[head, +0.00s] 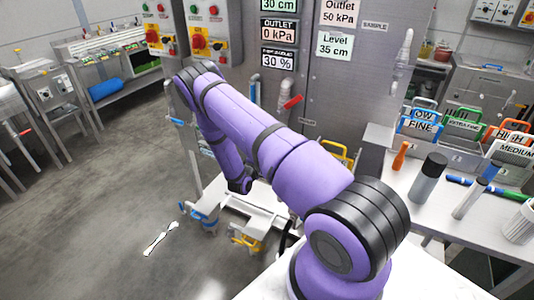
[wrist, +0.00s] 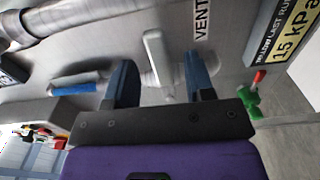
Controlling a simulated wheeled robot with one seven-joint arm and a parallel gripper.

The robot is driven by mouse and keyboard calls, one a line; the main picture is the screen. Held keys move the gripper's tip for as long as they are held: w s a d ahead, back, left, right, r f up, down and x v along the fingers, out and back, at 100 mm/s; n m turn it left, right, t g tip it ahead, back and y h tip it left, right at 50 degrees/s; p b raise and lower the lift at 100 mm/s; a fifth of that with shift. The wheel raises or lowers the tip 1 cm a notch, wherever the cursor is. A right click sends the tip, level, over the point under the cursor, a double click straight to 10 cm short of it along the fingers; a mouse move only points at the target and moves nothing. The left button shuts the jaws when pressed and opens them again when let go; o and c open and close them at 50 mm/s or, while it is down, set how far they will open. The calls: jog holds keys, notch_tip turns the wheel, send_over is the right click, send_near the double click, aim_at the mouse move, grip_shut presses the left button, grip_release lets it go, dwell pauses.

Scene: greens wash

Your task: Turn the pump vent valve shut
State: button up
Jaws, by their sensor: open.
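A white lever handle (wrist: 156,60) sits on a grey panel beside a label reading VENT (wrist: 201,18), in the wrist view. My gripper (wrist: 160,66) is open, with one dark blue finger on each side of the white lever. Gaps show between the lever and both fingers, and I cannot tell whether anything touches. The lever's lower end runs down between the fingers towards the palm. In the head view, my purple arm reaches towards the panel and I cannot make out the gripper or the white lever there.
A blue-handled lever (wrist: 74,90) lies left of the fingers, under a grey pipe (wrist: 75,22). A green valve with a red handle (wrist: 252,96) is at the right, near a yellow gauge label (wrist: 292,30). A bench with bottles and labelled racks (head: 420,125) stands right.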

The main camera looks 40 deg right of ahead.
jog(key=v, duration=0.6)
jog(key=shift+a, duration=0.25)
jog(key=shift+s, duration=0.1)
jog(key=s+a+r+m+g+y, duration=0.1)
jog(key=s+r+m+g+y, duration=0.15)
jog(key=r, duration=0.75)
jog(key=s+a+r+m+g+y, duration=0.15)
jog(key=r+g, duration=0.25)
jog(key=r, duration=0.6)
jog(key=s+a+r+m+g+y, duration=0.1)
jog(key=s+a+r+m+g, duration=0.15)
jog(key=r, duration=0.75)
jog(key=s+a+r+n+t+y, duration=0.1)
jog(key=s+a+r+t+y, duration=0.3)
jog(key=s+a+r+y, duration=0.2)
jog(key=s+a+r+n+t+y, duration=0.2)
jog(key=s+a+r+t+y, duration=0.2)
jog(key=s+a+r, duration=0.7)
jog(key=s+r+y, duration=0.2)
jog(key=s, duration=0.4)
jog(key=shift+s+r+t, duration=0.3)
jog(key=shift+r, duration=0.1)
